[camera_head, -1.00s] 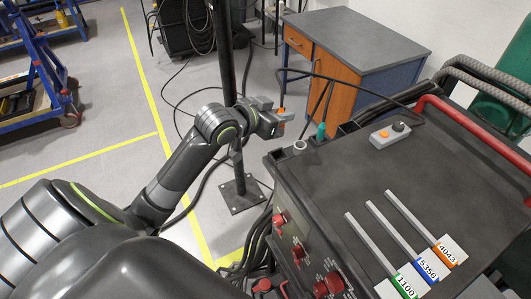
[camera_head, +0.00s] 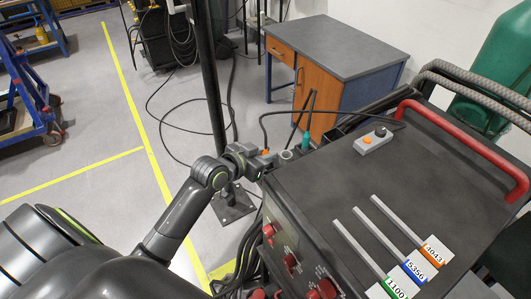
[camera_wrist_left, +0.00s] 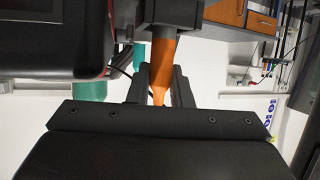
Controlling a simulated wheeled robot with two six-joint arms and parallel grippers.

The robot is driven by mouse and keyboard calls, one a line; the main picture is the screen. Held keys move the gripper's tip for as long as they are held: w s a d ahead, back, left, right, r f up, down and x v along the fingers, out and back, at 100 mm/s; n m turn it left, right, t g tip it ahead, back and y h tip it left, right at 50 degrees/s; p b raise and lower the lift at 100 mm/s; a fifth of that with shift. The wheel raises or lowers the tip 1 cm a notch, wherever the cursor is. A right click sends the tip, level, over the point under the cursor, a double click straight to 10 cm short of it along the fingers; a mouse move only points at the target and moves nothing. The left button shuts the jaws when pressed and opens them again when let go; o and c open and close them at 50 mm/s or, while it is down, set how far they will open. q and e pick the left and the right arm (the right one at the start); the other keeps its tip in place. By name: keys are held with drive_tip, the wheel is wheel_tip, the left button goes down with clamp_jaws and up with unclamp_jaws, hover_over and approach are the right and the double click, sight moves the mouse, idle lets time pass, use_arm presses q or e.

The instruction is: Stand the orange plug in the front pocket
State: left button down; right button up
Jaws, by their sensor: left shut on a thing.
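The orange plug (camera_head: 265,152) is in my left gripper (camera_head: 267,161), beside the left edge of the dark machine top. In the left wrist view, the orange plug (camera_wrist_left: 162,68) shows between the two fingers, with a dark grey part at its upper end. A grey round pocket (camera_head: 286,155) with an open top sits at the machine's edge, just right of the gripper. The plug looks apart from it, though the exact gap is hard to tell. A teal plug (camera_head: 306,139) stands upright behind that pocket. My right gripper is not in view.
The machine top (camera_head: 340,175) bears a grey box (camera_head: 373,142) with an orange button and several labelled rods. A red rail (camera_head: 465,145) bounds its right side. A black post (camera_head: 211,85) stands left of the gripper. Dark cables loop behind the plugs.

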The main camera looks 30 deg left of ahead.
use_arm(q)
drive_tip(key=shift+f, duration=0.15)
drive_tip(key=c, duration=1.3)
unclamp_jaws()
drive_tip(key=shift+s+r, duration=0.1)
drive_tip(key=shift+r, duration=0.1)
drive_tip(key=b+v, duration=0.1)
drive_tip(key=v, duration=1)
drive_tip(key=shift+s+a+r, duration=0.15)
drive_tip(key=shift+s+a, duration=0.05)
drive_tip(key=shift+s, duration=0.15)
